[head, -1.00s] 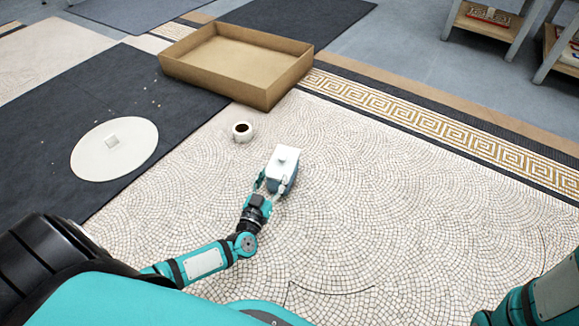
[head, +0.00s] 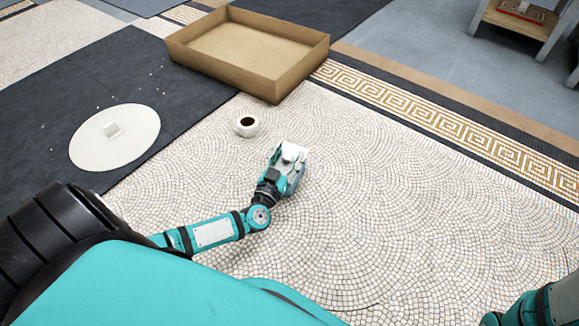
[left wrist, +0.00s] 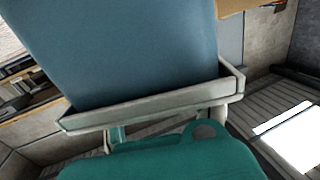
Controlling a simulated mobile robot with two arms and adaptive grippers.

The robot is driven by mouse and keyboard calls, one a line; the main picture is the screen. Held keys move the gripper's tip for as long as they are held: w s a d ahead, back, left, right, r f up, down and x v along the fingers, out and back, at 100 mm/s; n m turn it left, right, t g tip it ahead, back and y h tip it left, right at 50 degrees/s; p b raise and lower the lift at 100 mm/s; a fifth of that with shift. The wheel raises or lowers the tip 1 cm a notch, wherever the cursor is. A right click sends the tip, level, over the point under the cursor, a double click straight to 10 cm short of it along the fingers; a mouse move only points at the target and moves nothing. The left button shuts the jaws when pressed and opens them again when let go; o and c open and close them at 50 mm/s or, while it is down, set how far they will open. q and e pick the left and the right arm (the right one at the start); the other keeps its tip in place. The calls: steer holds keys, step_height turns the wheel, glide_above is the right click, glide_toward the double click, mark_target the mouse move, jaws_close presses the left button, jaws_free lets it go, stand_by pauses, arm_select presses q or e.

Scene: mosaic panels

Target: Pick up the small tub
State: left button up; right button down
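A small blue tub with a white lid (head: 294,152) is at my left gripper (head: 283,172) in the head view, over the mosaic floor. My gripper covers part of the tub, with teal parts at its near side. In the left wrist view the tub's blue wall (left wrist: 130,45) fills the upper middle, with a pale rim below it, close above the teal gripper body. The fingertips do not show there, so I cannot tell whether they press on the tub. I cannot tell whether it is clear of the floor. My right gripper is out of view.
A small white round pot (head: 247,126) with a dark inside stands beyond the tub. Behind it is a shallow open cardboard box (head: 275,92). A white disc (head: 100,150) with a small pale block lies on the dark mat (head: 190,115). Mosaic floor to the right is clear.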

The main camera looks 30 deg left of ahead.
arm_select(q)
jaws_close()
steer(key=shift+r, duration=0.1)
stand_by(0.4)
